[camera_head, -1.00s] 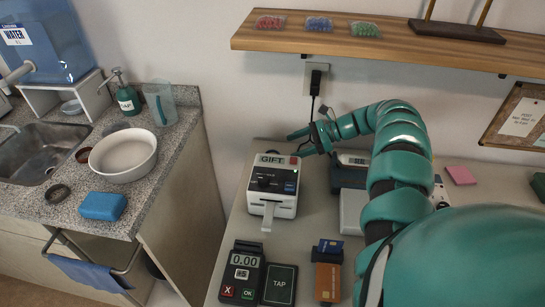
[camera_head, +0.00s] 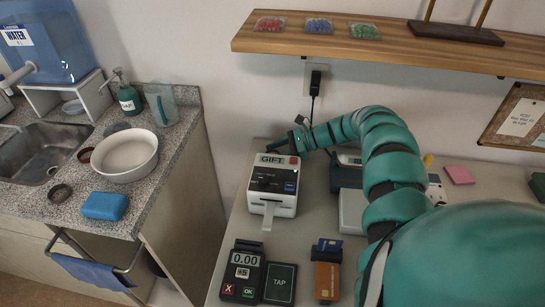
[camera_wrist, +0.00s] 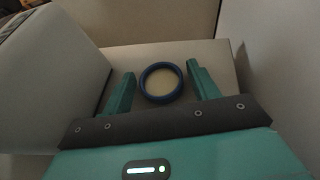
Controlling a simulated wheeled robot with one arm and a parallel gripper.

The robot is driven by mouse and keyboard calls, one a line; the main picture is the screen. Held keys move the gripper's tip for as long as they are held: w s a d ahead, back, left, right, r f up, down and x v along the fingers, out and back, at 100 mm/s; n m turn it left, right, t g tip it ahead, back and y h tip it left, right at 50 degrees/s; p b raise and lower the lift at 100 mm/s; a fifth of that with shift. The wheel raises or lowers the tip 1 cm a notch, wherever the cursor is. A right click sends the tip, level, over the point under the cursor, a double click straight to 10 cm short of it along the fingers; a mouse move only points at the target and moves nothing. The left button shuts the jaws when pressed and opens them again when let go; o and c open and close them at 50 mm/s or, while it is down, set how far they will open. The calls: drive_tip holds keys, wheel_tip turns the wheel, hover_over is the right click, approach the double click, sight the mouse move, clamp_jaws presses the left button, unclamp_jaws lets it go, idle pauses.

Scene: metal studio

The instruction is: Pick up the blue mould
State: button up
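A round blue ring, apparently the blue mould (camera_wrist: 146,91), lies on the pale surface in the wrist view. Its middle shows a tan colour. My gripper (camera_wrist: 161,73) is open, with one teal finger on each side of the ring and visible gaps between. I cannot tell whether the fingers are level with it. In the head view, my gripper (camera_head: 278,146) is behind the gift-label printer (camera_head: 274,186), near the wall, and mostly hidden. The mould is hidden there.
In the wrist view, a large grey box-like body (camera_wrist: 50,75) stands close on the left and a pale wall (camera_wrist: 285,70) rises on the right. In the head view, a wooden shelf (camera_head: 400,52) hangs above my arm. A card terminal (camera_head: 243,272) stands in front of the printer.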

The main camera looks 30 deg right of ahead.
drive_tip(key=c, duration=0.7)
drive_tip(key=shift+r, duration=0.15)
